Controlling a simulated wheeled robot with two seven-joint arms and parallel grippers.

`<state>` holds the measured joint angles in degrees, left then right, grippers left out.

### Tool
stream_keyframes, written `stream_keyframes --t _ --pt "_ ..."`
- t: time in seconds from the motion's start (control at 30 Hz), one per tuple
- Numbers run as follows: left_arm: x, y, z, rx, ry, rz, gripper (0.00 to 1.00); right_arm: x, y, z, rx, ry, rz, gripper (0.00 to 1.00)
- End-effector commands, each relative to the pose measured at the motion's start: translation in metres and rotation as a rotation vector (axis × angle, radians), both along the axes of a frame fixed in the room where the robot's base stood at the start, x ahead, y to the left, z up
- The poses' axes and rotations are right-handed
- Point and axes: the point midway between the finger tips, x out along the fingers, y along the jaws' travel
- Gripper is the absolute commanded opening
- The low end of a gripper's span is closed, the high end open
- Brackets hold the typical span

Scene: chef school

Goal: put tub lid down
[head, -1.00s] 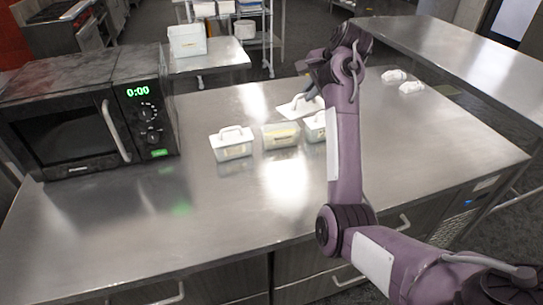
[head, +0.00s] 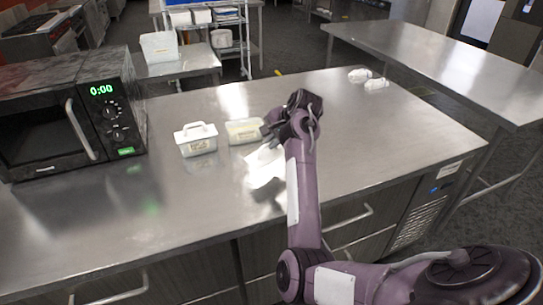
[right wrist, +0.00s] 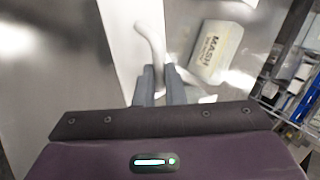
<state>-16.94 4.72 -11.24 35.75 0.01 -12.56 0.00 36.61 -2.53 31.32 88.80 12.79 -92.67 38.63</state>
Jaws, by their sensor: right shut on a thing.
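My right gripper (head: 270,143) is shut on the handle of a white tub lid (head: 264,166). It holds the lid tilted, in front of the tubs and close above the counter; I cannot tell if it touches. In the right wrist view the fingers (right wrist: 158,88) pinch the lid's curved white handle (right wrist: 151,42). An open tub (head: 243,132) with yellowish contents stands just behind the lid. A tub with its handled lid on (head: 196,141) stands left of it. A tub labelled "MASH" (right wrist: 216,52) shows beside the lid in the wrist view. My left gripper is out of view.
The steel counter (head: 190,205) is bare in front of the tubs and to the right of my arm. A microwave (head: 60,115) stands at the left. Two small white things (head: 367,80) lie at the far right end. Another steel table (head: 440,65) stands beyond.

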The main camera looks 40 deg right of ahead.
Motion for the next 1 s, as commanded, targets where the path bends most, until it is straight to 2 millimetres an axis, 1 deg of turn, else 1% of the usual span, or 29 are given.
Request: stream_keyframes --t 0.03,0.17,0.27,0.4,0.5,0.6,0.8,0.93,0.97,1.0 --pt "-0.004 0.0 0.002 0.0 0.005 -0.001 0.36 0.0 0.001 -0.008 0.004 0.003 0.001 0.0" --pt "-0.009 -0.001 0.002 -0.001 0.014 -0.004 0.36 0.0 0.0 -0.021 0.001 0.0 0.001 0.0" --pt "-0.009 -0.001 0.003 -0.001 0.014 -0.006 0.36 0.0 0.001 -0.03 0.002 0.001 0.0 0.0" --pt "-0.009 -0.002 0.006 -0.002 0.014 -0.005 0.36 0.0 0.001 -0.051 0.003 0.001 -0.001 0.0" --pt "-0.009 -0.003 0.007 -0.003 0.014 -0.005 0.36 0.0 0.001 -0.063 0.001 0.001 0.001 0.0" --pt "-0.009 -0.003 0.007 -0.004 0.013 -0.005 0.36 0.0 0.001 -0.067 0.001 0.0 0.001 0.0" --pt "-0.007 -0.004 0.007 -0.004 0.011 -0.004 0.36 0.0 0.0 -0.066 0.0 -0.001 0.0 0.0" --pt "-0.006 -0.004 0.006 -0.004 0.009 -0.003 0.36 0.0 0.0 -0.07 0.0 -0.001 0.0 0.0" --pt "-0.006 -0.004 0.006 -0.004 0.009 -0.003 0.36 0.0 0.0 -0.069 0.0 -0.001 0.0 0.13" --pt "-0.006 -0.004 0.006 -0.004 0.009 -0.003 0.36 0.0 0.0 -0.069 0.0 -0.001 0.0 0.19"
